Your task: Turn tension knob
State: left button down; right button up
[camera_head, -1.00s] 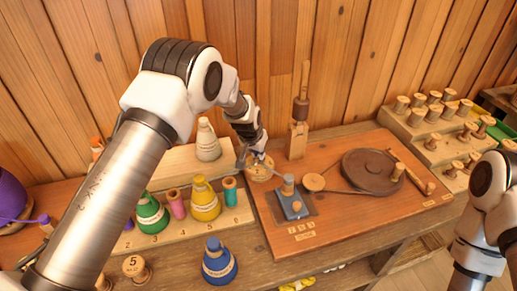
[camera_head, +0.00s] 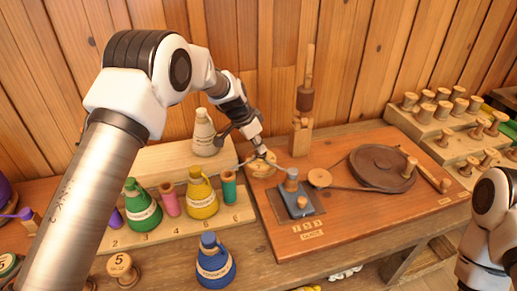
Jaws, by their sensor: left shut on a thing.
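The tension knob appears to be the small round wooden piece (camera_head: 262,169) at the back left of the reddish-brown board (camera_head: 350,215). My left gripper (camera_head: 260,156) reaches down to it from above and is shut on it. The fingers and wrist hide part of the knob, so its marking is not readable. A thin pale line runs from near the knob to the spool on the dark blue block (camera_head: 297,203). My right arm shows at the right edge; its gripper is out of the frame.
A wooden post (camera_head: 302,125) stands just right of my left gripper. A dark wheel (camera_head: 382,168) with a crank peg lies farther right. Bottles, including a yellow one (camera_head: 202,204), and spools stand at the left. A blue bottle (camera_head: 214,267) stands in front. A stepped spool rack (camera_head: 425,125) is at the right.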

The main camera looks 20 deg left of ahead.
pick_arm(q)
jog(key=shift+f, duration=0.1)
jog(key=c, duration=1.2)
grip_release()
jog(key=shift+c, duration=0.2)
jog(key=v, duration=1.2)
jog(key=shift+f, duration=0.1)
